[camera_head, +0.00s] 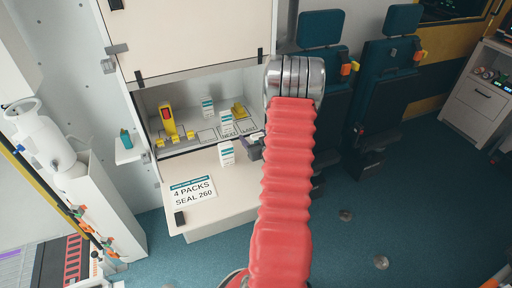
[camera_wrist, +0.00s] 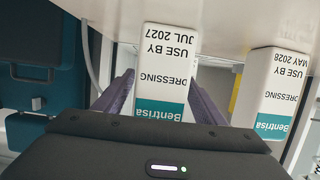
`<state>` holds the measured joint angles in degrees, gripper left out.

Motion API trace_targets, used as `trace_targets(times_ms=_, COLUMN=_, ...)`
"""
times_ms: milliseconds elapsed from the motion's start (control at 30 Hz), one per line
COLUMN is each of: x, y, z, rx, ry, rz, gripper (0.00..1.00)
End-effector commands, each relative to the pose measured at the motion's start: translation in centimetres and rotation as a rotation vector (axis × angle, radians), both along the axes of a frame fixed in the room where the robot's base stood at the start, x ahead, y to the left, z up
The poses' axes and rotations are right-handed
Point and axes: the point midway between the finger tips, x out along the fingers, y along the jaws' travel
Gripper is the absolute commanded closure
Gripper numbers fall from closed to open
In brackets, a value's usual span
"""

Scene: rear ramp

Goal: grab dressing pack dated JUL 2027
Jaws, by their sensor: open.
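In the wrist view, the white and teal dressing pack marked USE BY JUL 2027 (camera_wrist: 165,75) appears upside down between the two purple fingers of my gripper (camera_wrist: 161,88). The fingers are open, one on each side of it; a firm grip is not visible. A second pack, marked MAY 2028 (camera_wrist: 272,90), stands to the right, outside the fingers. In the head view, my gripper (camera_head: 254,148) is at the cabinet opening, just right of a white pack (camera_head: 227,153) on the lowered flap. Dates are too small to read there.
Two more packs stand inside the cabinet, one at the back (camera_head: 208,106) and one near the NEXT square (camera_head: 226,124). A yellow and red item (camera_head: 167,121) stands at left. The flap (camera_head: 215,203) bears a sign reading 4 PACKS SEAL 260. Teal seats (camera_head: 322,65) are to the right.

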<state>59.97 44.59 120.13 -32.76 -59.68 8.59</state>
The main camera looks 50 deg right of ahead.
Motion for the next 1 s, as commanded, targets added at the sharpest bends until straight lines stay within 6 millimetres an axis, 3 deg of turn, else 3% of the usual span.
trace_targets(times_ms=367, x=-0.04, y=-0.01, z=0.03, rx=0.0, ry=0.0, rz=0.0, gripper=0.37)
trace_targets(times_ms=1000, x=-0.04, y=-0.02, z=0.05, rx=-0.001, ry=-0.001, rz=-0.001, gripper=0.81)
